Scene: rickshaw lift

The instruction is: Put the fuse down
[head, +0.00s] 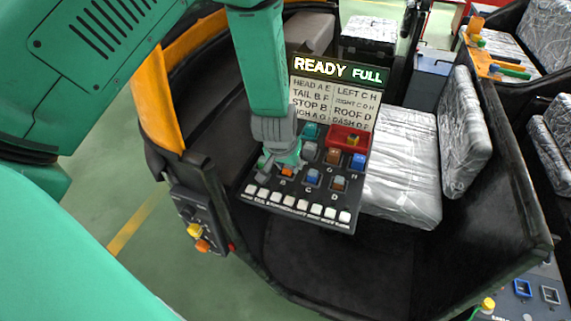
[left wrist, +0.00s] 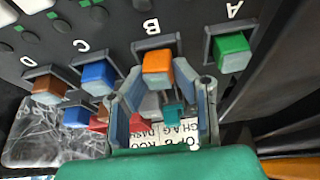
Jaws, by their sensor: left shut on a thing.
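The orange fuse (left wrist: 157,66) stands in the frame marked B in the left wrist view. It also shows in the head view (head: 287,172). My left gripper (head: 282,163) reaches down over the panel (head: 262,207), with its fingers shut on the orange fuse. In the left wrist view its two fingertips (left wrist: 160,76) sit at the sides of the fuse. Whether the fuse is fully seated cannot be told. My right gripper is not in view.
Green (left wrist: 232,50), blue (left wrist: 98,76) and brown (left wrist: 47,88) fuses stand in neighbouring frames A, C and D. A silver seat (head: 400,180) is at right.

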